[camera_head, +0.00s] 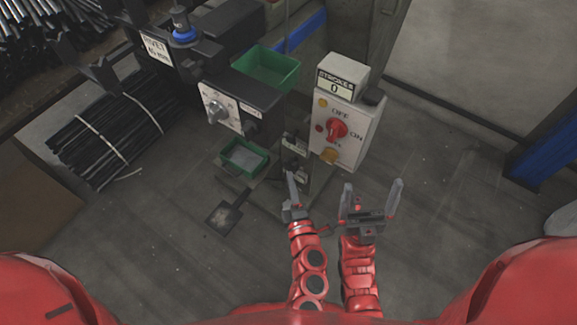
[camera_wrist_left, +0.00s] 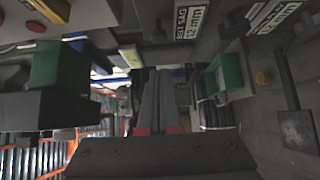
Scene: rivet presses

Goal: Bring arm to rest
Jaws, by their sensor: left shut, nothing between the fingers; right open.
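My two red arms come up from the bottom middle of the head view, side by side. My left gripper (camera_head: 291,180) is shut, with its fingers together and nothing between them. In the left wrist view its closed fingers (camera_wrist_left: 158,98) point away from the camera. My right gripper (camera_head: 371,195) is just to the right of it, with its two fingers spread wide and empty. Both grippers are in front of the rivet press and the control box, apart from them as far as I can see.
The control box (camera_head: 343,125) has a red knob and a "STROKES 0" display. Green bins (camera_head: 268,68) (camera_head: 243,157) sit at the press. A foot pedal (camera_head: 223,216) lies on the floor. Bundled black rods (camera_head: 105,140) lie at left. The floor at right is mostly clear.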

